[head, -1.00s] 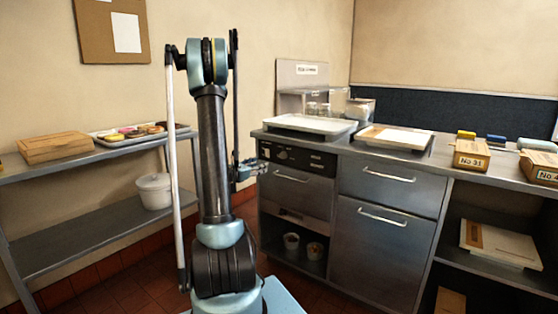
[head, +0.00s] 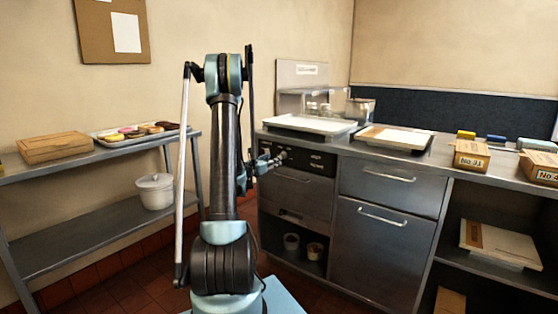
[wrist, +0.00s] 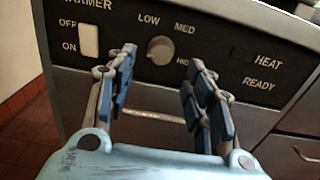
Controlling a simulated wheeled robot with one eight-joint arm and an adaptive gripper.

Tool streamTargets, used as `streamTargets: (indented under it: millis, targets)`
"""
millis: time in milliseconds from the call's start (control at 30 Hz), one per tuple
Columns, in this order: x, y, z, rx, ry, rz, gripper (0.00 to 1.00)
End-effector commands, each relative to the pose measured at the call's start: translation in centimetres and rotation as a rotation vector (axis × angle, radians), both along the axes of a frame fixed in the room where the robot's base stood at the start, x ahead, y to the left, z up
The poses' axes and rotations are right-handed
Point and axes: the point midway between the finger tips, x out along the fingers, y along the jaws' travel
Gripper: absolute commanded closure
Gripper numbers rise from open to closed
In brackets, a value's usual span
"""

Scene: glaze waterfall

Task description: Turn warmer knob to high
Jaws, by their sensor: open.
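The warmer knob (wrist: 160,50) is a round grey dial on the black control panel (wrist: 215,55) in the wrist view. LOW and MED are printed above it, and a third label at its lower right is partly covered by a finger. I cannot clearly tell which way the knob points. My gripper (wrist: 161,72) is open, with one blue-padded finger to the left of the knob and the other to its right and slightly lower. No contact with the knob shows. In the head view my gripper (head: 272,161) is at the panel's left part and covers the knob.
A pale switch (wrist: 88,39) marked OFF and ON is left of the knob. HEAT and READY labels are at the right. Drawer handles (head: 388,174) stick out from the steel counter. A white tray (head: 310,124) lies above the panel. A shelf with donuts (head: 140,130) stands left.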

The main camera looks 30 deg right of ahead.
Motion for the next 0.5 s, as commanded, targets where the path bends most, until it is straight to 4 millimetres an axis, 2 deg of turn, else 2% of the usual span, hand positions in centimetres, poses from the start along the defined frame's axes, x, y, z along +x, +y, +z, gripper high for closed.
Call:
streamTargets:
  millis: [233, 500]
  targets:
    - [1.5, -3.9, 0.0, 0.0, 0.0, -0.003, 0.52]
    - [2.4, -6.1, 0.0, 0.0, 0.0, -0.002, 0.52]
